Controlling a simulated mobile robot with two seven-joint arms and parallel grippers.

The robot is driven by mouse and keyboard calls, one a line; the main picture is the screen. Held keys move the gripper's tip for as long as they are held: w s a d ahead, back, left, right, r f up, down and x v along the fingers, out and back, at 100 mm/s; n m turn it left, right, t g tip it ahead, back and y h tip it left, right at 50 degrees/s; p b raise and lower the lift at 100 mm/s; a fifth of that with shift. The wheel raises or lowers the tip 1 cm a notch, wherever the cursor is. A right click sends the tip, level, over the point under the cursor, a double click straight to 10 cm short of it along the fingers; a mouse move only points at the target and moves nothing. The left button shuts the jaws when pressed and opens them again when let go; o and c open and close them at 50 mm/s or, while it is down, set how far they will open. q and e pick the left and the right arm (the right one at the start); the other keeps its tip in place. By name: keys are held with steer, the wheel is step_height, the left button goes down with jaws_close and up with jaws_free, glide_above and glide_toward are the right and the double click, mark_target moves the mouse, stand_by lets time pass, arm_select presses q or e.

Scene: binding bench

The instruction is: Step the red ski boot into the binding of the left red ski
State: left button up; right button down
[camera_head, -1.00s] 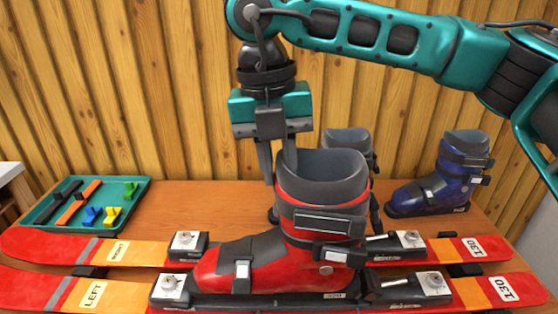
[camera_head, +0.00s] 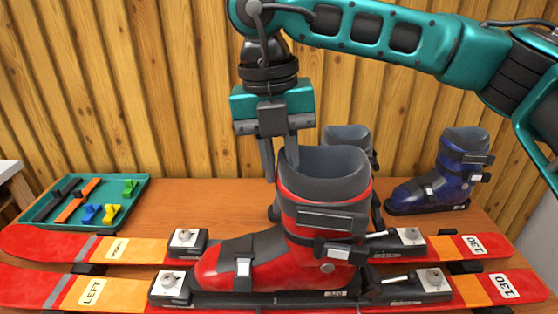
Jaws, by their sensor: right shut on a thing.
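The red ski boot (camera_head: 262,262) stands upright over the binding of the left red ski (camera_head: 120,293), toe pointing left. Its toe is just behind the toe piece (camera_head: 170,286) and its heel is just ahead of the heel piece (camera_head: 433,282). I cannot tell whether the sole rests fully in the binding. My right gripper (camera_head: 280,162) comes from above and is shut on the left side of the boot's grey cuff; one finger goes down inside it and is partly hidden. My left gripper is not in view.
The right red ski (camera_head: 140,250) lies parallel just behind, with its own binding. A blue boot (camera_head: 443,180) stands at the back right, and another boot (camera_head: 345,137) is mostly hidden behind the red one. A green tray (camera_head: 140,192) holds small parts at the left.

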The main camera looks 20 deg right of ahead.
steer(key=shift+r, duration=0.1)
steer(key=shift+f+b, duration=0.55)
steer(key=shift+f, duration=0.1)
steer(key=shift+s+f, duration=0.1)
steer(key=shift+f, duration=0.2)
stand_by(0.4)
steer(key=c, duration=1.4)
jaws_free()
steer(key=o, duration=0.3)
steer(key=shift+a, duration=0.1)
steer(key=o, duration=0.7)
steer(key=shift+c, duration=0.2)
